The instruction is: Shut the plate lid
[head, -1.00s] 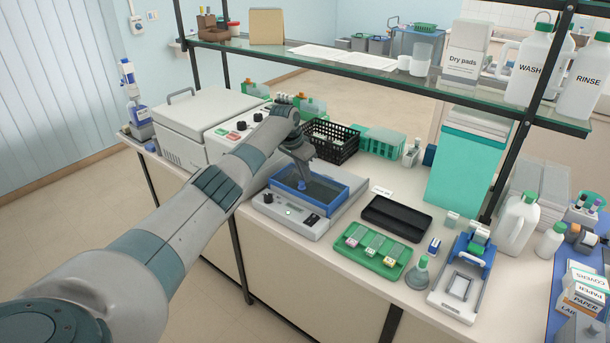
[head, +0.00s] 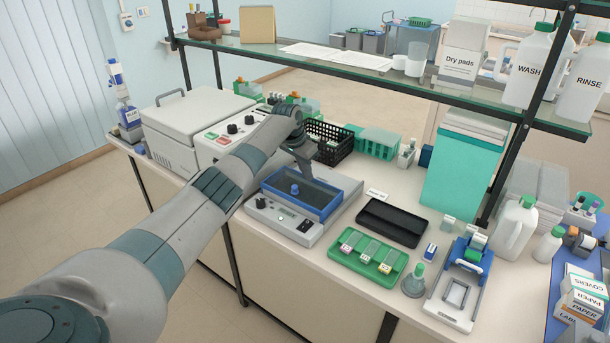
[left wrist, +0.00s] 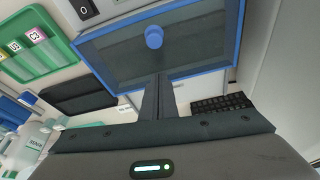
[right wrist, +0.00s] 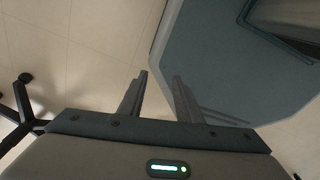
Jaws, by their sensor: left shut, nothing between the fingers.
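The hot plate (head: 283,219) is a light grey box with a knob and a small display on its front. Its lid (head: 325,212) has a blue frame, a dark see-through pane and a blue knob (head: 295,189). The lid appears to lie flat over the plate. It also shows in the left wrist view (left wrist: 200,72), with its round knob (left wrist: 154,37). My left gripper (head: 308,178) is shut and empty, at the lid's far edge and behind the knob; I cannot tell whether it touches. My right gripper (right wrist: 158,75) is open and empty, away from the lid.
A green slide tray (head: 368,257) and a black tray (head: 392,222) lie to the right. A black basket (head: 333,142) stands behind the plate, and a grey lidded machine (head: 190,125) to the left. A glass shelf (head: 400,78) spans above the back of the bench.

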